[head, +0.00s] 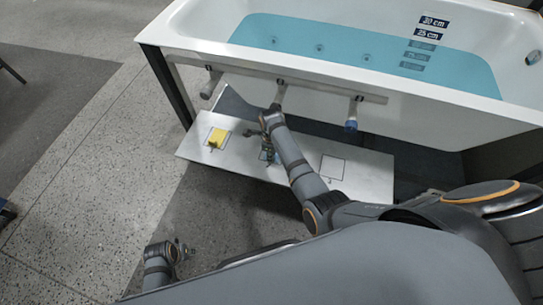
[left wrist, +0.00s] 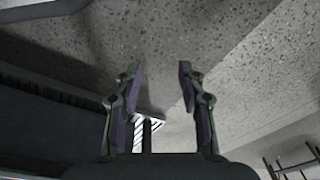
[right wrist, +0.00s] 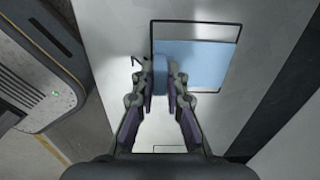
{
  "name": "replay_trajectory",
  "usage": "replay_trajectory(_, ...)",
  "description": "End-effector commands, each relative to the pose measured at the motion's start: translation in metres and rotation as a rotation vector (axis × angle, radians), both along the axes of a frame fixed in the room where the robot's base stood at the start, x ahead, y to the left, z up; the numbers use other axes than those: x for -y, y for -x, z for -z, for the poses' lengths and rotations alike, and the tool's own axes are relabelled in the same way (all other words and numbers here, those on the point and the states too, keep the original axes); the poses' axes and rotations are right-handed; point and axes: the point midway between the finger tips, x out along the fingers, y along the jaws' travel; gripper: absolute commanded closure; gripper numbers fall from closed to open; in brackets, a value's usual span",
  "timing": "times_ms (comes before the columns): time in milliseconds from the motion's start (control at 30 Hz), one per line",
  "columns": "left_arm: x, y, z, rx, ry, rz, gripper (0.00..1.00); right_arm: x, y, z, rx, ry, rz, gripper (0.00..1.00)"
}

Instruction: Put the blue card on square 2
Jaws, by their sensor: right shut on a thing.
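The blue card (right wrist: 205,65) shows in the right wrist view over a dark-outlined square (right wrist: 195,30) on the pale board (right wrist: 110,20). A strip of the square stays bare along its far side. My right gripper (right wrist: 160,88) is shut on a blue upright part at the card's near left edge. I cannot tell whether the card touches the board. In the head view my right gripper (head: 268,152) is over the middle square of the board (head: 370,178); no square number is legible. My left gripper (left wrist: 158,75) is open and empty, low above the floor.
A yellow piece (head: 217,137) sits on the left square. The right square (head: 332,167) is empty. The water-filled bathtub (head: 420,105) stands behind the board, with a rail (head: 320,90) carrying several pegs above it.

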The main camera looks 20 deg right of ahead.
Motion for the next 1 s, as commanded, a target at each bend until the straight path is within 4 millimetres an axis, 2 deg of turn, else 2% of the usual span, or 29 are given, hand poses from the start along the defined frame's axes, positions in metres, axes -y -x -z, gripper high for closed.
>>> replay_trajectory(167,0.0,-0.001,-0.001,0.001,0.001,0.0,0.6,0.0,0.0,0.003,-0.001,0.001,0.0,1.0)
replay_trajectory(200,0.001,-0.001,-0.002,0.001,0.001,0.0,0.6,0.0,0.0,0.002,0.0,0.0,0.0,0.84)
replay_trajectory(333,0.0,-0.001,-0.002,0.0,0.001,0.0,0.6,0.0,0.0,0.002,0.0,0.0,0.0,0.66)
replay_trajectory(700,0.0,-0.002,-0.004,0.006,0.0,0.0,0.6,0.0,0.0,-0.004,0.001,0.0,0.0,0.65)
replay_trajectory(867,-0.008,0.011,0.023,-0.001,-0.014,-0.003,0.6,0.0,-0.001,-0.029,0.004,0.0,0.0,0.65)
replay_trajectory(1000,-0.017,0.026,0.049,0.006,-0.027,-0.004,0.6,0.0,-0.001,-0.061,0.003,-0.001,0.0,0.65)
